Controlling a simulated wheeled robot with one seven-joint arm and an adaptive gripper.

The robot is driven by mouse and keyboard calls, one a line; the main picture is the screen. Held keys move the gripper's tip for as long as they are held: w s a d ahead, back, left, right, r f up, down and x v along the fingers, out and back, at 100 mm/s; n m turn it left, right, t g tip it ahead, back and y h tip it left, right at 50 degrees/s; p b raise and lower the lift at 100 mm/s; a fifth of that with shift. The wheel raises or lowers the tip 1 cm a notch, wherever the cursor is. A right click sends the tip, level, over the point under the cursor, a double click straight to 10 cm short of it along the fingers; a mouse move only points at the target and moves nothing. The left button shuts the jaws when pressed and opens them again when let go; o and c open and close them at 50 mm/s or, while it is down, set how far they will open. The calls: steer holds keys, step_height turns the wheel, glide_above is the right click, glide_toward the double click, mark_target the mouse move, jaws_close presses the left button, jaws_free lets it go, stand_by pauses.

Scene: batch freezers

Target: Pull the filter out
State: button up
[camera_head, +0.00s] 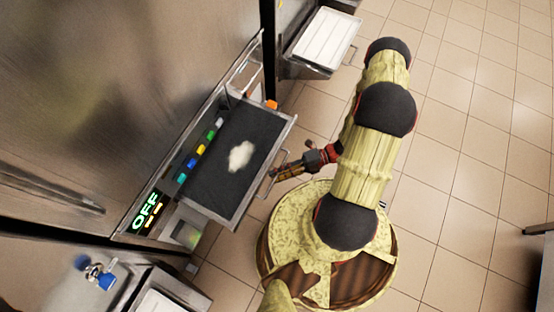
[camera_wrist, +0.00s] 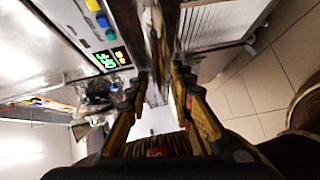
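In the head view a dark, flat tray-like panel (camera_head: 222,178) with a metal rim sticks out from the front of a steel machine; it looks like the filter. A pale fluffy patch (camera_head: 241,156) lies on it. A thin bar handle (camera_head: 262,188) is on its right side. My gripper (camera_head: 279,173) is right beside this handle; contact is not clear. In the wrist view my gripper (camera_wrist: 158,78) has its two fingers apart, with a metal edge (camera_wrist: 154,45) seen in and beyond the gap. Whether the handle lies between the fingertips is hard to see.
A control panel with a green OFF display (camera_head: 146,212) and coloured buttons (camera_head: 201,150) borders the dark panel. Another unit with a white tray (camera_head: 323,38) stands at the top. A blue-knobbed fitting (camera_head: 105,281) is at lower left.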

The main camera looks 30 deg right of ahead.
steer(key=shift+o, duration=0.2)
steer(key=v, duration=1.2)
stand_by(0.4)
